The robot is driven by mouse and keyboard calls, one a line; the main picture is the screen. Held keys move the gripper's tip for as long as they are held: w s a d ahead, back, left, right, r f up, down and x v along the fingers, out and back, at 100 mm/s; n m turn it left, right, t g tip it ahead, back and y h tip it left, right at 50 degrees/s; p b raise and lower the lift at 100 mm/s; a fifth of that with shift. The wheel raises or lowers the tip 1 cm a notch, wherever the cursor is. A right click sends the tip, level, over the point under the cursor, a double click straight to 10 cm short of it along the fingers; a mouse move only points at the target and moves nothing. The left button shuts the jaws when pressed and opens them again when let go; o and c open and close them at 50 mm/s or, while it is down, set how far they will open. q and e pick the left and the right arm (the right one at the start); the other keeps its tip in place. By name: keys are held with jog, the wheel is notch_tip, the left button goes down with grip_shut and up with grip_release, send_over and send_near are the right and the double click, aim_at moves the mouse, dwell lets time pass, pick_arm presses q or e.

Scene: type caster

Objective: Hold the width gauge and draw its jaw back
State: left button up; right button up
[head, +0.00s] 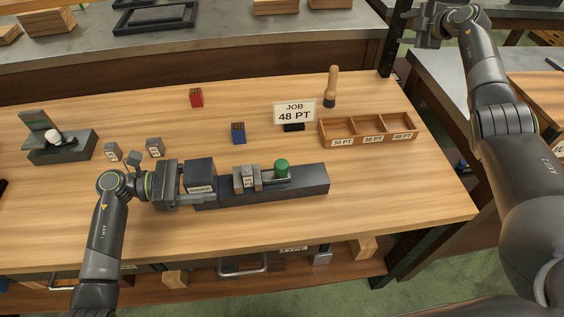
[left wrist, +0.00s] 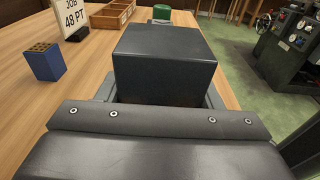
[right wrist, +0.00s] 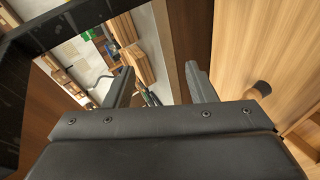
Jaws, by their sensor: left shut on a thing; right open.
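The width gauge is a long dark bar (head: 305,184) lying on the wooden bench, with a dark block (head: 199,172) at its left end. A grey jaw piece (head: 247,179) with a small numbered block sits mid-bar, and a green knob (head: 282,168) stands to its right. My left gripper (head: 190,184) is shut on the gauge's left end block, which fills the left wrist view (left wrist: 165,60) between the fingers. My right gripper (head: 428,24) is open and empty, raised at the top right, well away from the gauge. Its spread fingers show in the right wrist view (right wrist: 160,88).
Behind the gauge are a "JOB 48 PT" sign (head: 294,112), a three-compartment wooden tray (head: 368,129), a wooden-handled tool (head: 331,87), and blue (head: 238,133) and red (head: 196,97) blocks. Two grey blocks (head: 154,147) and a dark device (head: 61,146) stand left. The bench's right front is clear.

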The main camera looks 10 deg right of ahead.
jog(key=w+a+n+g+y, duration=0.2)
jog(key=a+n+y, duration=0.15)
jog(key=a, duration=1.25)
jog(key=s+a+n+g+y, duration=0.3)
jog(key=s+a+n+g, duration=0.15)
jog(key=a, duration=0.85)
jog(key=s+a+n+g+y, duration=0.35)
jog(key=a+n, duration=0.25)
jog(key=a, duration=0.7)
jog(key=n+g+y, duration=0.4)
jog(key=n+g, duration=0.3)
jog(key=n, duration=1.8)
send_near(288, 162)
jog(key=x, duration=1.1)
jog(key=shift+a+f, duration=0.2)
